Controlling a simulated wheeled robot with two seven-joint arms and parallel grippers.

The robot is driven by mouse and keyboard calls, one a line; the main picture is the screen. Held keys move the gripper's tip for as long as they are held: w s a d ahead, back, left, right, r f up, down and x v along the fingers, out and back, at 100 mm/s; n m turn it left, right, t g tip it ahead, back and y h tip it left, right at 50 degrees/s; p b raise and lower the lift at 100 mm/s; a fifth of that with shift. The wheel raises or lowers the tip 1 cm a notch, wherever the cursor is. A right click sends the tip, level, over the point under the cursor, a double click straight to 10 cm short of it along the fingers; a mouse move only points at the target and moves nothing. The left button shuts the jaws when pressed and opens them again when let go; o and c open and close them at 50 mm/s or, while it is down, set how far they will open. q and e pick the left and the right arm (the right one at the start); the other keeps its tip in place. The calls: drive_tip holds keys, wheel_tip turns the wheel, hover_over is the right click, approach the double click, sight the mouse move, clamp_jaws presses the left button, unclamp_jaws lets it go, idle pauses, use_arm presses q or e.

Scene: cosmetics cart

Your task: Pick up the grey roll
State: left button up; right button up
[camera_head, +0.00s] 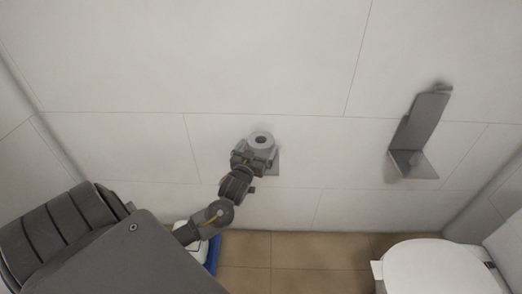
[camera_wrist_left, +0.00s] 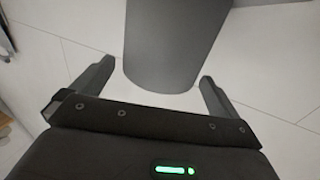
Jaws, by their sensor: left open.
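The grey roll (camera_head: 261,139) shows in the head view near the white tiled wall, with a dark hole in its top end. In the left wrist view the roll (camera_wrist_left: 172,42) is a large grey cylinder at the top middle. My left gripper (camera_head: 254,152) is just in front of the roll in the head view, hiding its lower part. In the left wrist view my left gripper (camera_wrist_left: 155,80) is open, with one finger on each side of the roll's near end. I cannot tell whether either finger touches it. My right gripper is not in view.
A grey metal holder (camera_head: 419,130) is fixed to the wall at the right. A white toilet (camera_head: 440,268) stands at the lower right. A blue and white object (camera_head: 210,252) is on the brown tiled floor (camera_head: 290,250), partly behind my arm.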

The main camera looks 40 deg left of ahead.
sight(261, 142)
use_arm(q)
drive_tip(key=x, duration=0.4)
drive_tip(key=shift+f, duration=0.15)
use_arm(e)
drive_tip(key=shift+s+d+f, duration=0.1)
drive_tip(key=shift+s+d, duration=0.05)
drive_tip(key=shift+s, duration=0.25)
use_arm(q)
drive_tip(key=shift+c, duration=0.3)
drive_tip(key=c, duration=0.8)
drive_tip(key=shift+r, duration=0.3)
wheel_tip(261, 142, up, 9)
drive_tip(key=shift+r+p, duration=0.25)
drive_tip(key=shift+p, duration=0.15)
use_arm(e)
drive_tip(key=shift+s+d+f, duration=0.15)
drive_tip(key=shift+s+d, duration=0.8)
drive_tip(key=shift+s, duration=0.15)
